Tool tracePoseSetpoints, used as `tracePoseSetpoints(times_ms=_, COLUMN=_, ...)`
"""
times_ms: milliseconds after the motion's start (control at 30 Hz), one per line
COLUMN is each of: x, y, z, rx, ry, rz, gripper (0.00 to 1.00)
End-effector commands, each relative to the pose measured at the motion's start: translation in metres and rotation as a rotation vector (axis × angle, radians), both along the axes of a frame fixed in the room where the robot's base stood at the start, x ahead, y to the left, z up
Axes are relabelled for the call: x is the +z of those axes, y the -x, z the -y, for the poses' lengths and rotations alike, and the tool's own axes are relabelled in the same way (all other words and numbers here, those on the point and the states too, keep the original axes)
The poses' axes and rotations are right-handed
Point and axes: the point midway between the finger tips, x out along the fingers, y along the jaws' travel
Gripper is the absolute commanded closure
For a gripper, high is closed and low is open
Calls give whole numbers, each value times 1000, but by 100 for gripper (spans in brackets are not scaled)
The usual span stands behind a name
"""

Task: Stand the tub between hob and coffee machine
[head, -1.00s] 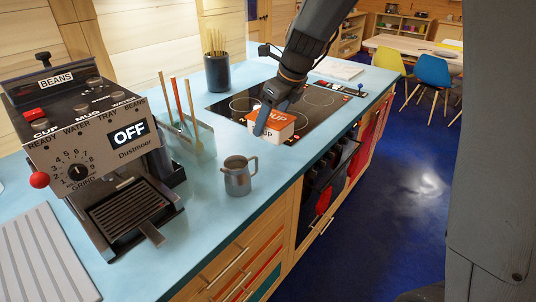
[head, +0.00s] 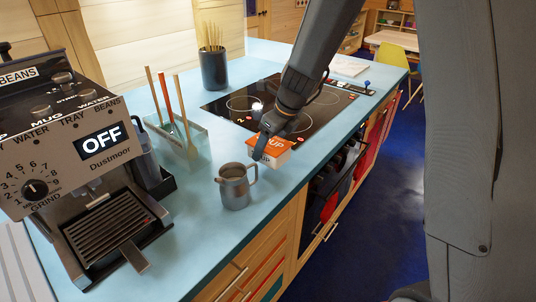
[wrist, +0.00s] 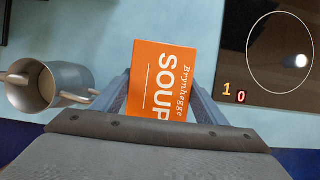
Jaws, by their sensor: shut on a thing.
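The tub (head: 276,147), orange-topped with white lettering "SOUP", is held in my gripper (head: 265,147). In the wrist view its orange lid (wrist: 162,80) sits between the two fingers (wrist: 160,103), which are shut on it. It is over the blue worktop just off the near left corner of the black hob (head: 252,115); whether it touches the worktop I cannot tell. The coffee machine (head: 72,150), reading "OFF", stands at the left, well apart from the tub. Part of the tub is hidden by my gripper.
A grey metal jug (head: 235,188) stands just left of the tub, also close in the wrist view (wrist: 65,84). A clear holder with sticks (head: 185,140) stands beside the coffee machine. A dark pot of sticks (head: 214,70) is behind. Worktop (head: 215,150) is bare between jug and holder.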

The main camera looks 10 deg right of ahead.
Motion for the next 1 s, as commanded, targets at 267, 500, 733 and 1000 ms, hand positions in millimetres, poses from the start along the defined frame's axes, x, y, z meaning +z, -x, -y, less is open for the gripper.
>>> tracePoseSetpoints(times_ms=267, x=-31, y=1, z=-1, rx=2, ry=1, rz=-1, gripper=74)
tracePoseSetpoints(times_ms=500, x=-31, y=0, z=-2, rx=4, ry=0, rz=0, gripper=74)
tracePoseSetpoints(times_ms=733, x=-34, y=1, z=-2, rx=5, ry=1, rz=-1, gripper=19)
tracePoseSetpoints(times_ms=1000, x=-34, y=1, z=-2, rx=4, ry=0, rz=-1, gripper=15)
